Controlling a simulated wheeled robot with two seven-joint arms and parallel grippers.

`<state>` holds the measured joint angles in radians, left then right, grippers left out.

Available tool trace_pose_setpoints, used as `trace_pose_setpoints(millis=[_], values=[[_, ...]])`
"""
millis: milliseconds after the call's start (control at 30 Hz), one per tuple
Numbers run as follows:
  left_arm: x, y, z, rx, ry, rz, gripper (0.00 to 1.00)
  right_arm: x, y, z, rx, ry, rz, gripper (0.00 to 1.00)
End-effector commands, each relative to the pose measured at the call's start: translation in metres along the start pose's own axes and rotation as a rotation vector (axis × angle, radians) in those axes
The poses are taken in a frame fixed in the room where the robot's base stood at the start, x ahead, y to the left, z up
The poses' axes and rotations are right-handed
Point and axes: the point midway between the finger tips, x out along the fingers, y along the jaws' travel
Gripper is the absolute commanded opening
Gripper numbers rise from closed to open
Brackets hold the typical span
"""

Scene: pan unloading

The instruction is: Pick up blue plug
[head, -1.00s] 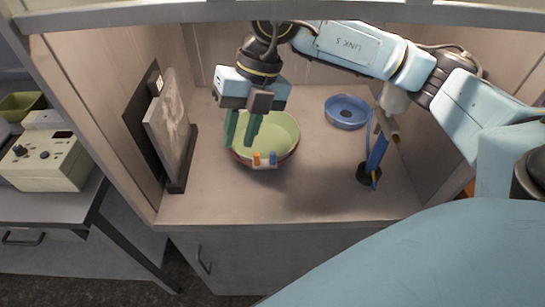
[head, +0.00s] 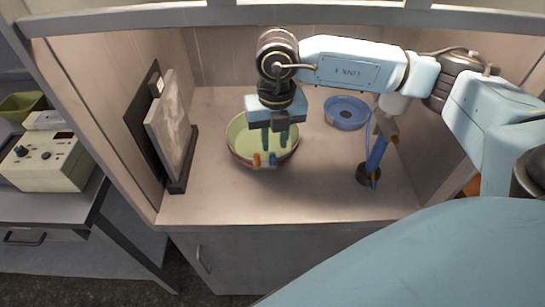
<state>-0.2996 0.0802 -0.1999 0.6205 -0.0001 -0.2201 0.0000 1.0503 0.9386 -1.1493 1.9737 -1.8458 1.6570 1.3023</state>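The blue plug (head: 273,159) is a small upright piece at the front rim of a round pan (head: 238,141) with a pale green inside. An orange plug (head: 256,160) stands just left of it. My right gripper (head: 275,146) points down over the front half of the pan. Its two dark green fingers are apart with nothing visible between them. The fingertips appear just above and behind the blue plug; I cannot tell the exact gap. My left gripper is not in view.
A blue round dish (head: 347,113) lies at the back right. A blue stand (head: 374,160) with a dark base is at the right. A framed panel (head: 168,127) leans in a holder at the left. The cabinet floor (head: 300,195) in front is clear.

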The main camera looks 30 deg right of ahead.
Motion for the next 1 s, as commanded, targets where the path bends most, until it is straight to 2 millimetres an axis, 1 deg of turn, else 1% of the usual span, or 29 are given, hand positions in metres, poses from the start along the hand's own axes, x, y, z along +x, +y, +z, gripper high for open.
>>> trace_pose_setpoints(millis=[100, 233, 333, 533, 700, 733, 1000], values=[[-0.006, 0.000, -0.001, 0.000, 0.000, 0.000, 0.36, 0.019, 0.002, 0.003, 0.000, 0.004, -0.003, 0.26], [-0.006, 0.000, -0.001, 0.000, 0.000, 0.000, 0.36, 0.035, 0.002, 0.003, -0.001, 0.002, -0.001, 0.26], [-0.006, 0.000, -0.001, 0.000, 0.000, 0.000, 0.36, 0.040, 0.002, 0.003, -0.001, 0.000, -0.001, 0.26], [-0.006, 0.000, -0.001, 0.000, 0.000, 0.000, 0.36, 0.040, 0.002, 0.003, -0.001, 0.000, 0.000, 0.26], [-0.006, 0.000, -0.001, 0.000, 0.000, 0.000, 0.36, 0.040, 0.002, 0.003, -0.001, 0.000, 0.000, 0.03], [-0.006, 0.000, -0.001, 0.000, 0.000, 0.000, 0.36, 0.040, 0.002, 0.003, -0.001, 0.000, 0.000, 0.00], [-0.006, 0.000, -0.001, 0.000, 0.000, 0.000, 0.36, 0.039, 0.002, 0.003, -0.001, 0.000, 0.000, 0.00]])
